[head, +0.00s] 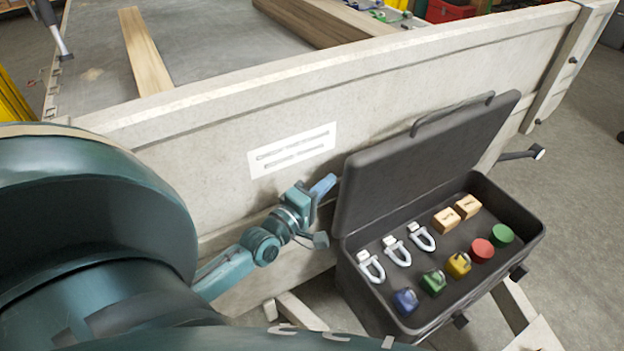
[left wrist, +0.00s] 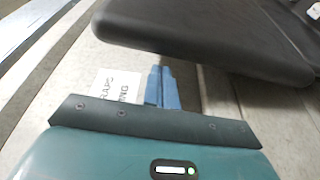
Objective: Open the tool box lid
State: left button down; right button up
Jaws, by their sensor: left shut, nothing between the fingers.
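The dark grey tool box (head: 435,265) stands beside the trailer side wall. Its lid (head: 425,160) is raised and tilts back toward the wall, with a handle along its upper edge. The box is open. My left gripper (head: 324,188) is shut and empty at the lid's left edge; contact is unclear. In the left wrist view the blue fingers (left wrist: 162,88) are together below the lid (left wrist: 205,40). My right gripper is not in view.
The pale trailer side wall (head: 225,120) runs behind the box, with a white printed label (head: 292,150) on it. Wooden planks (head: 146,52) lie on the trailer bed. Open floor (head: 585,200) lies to the right.

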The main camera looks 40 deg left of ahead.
pick_arm(q)
jog(key=shift+w, duration=0.8)
jog(key=s+d+m, duration=0.1)
jog(key=d, duration=0.1)
jog(key=d+m, duration=0.1)
jog(key=d, duration=0.1)
jog(key=s+d+m+t, duration=0.1)
jog(key=d, duration=0.1)
jog(key=shift+s+d+f+p, duration=0.1)
jog(key=shift+s+f+p, duration=0.1)
jog(key=shift+s+p, duration=0.15)
